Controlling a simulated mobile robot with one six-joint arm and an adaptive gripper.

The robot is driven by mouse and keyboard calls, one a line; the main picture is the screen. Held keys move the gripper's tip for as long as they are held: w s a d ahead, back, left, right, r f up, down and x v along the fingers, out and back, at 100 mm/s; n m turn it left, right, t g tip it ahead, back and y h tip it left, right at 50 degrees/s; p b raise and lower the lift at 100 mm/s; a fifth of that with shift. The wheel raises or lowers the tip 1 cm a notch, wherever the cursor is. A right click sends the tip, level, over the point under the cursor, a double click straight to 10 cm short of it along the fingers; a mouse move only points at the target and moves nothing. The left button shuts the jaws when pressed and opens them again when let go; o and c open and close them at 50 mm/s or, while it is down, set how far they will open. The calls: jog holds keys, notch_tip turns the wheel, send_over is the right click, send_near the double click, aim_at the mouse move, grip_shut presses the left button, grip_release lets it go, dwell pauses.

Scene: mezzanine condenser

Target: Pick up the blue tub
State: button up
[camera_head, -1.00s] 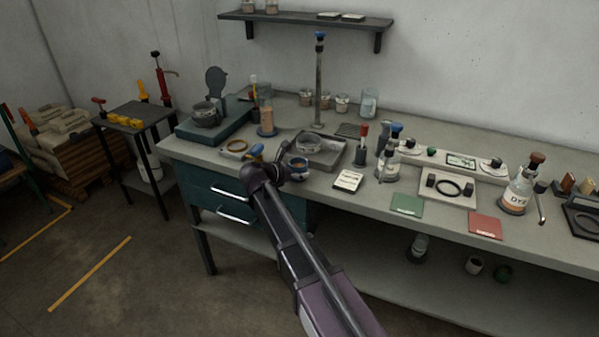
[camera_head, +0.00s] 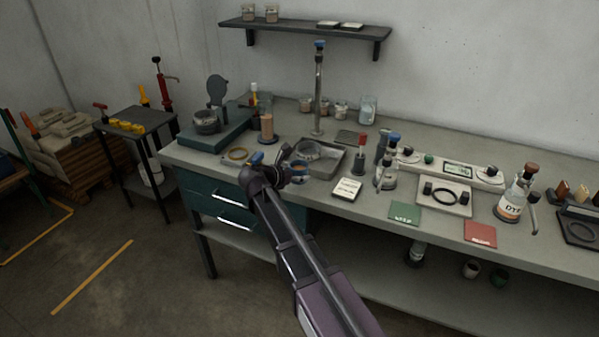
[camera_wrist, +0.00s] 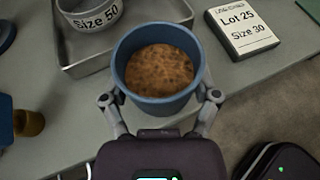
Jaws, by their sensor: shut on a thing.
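The blue tub (camera_wrist: 160,62) is open-topped and holds brown, grainy material, seen from above in the wrist view. My gripper (camera_wrist: 160,97) is shut on the tub, with one finger against each side of its lower wall. The tub looks upright. In the head view the tub (camera_head: 298,172) shows in part at the end of my arm, near the bench's front edge, and my wrist hides some of it. I cannot tell whether its base touches the bench.
A grey metal tray (camera_wrist: 142,12) with a "Size 50" ring (camera_wrist: 90,12) lies close behind the tub. A "Lot 25 Size 30" card (camera_wrist: 242,30) lies to its right. Bare bench (camera_wrist: 62,115) shows around the tub.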

jog(key=s+d+r+p, duration=0.1)
jog(key=s+d, duration=0.2)
jog(key=s, duration=1.1)
jog(key=shift+r, duration=0.15)
dwell(0.4)
jog(key=shift+s, duration=0.1)
dwell(0.6)
dwell(0.4)
jog(key=shift+s, duration=0.1)
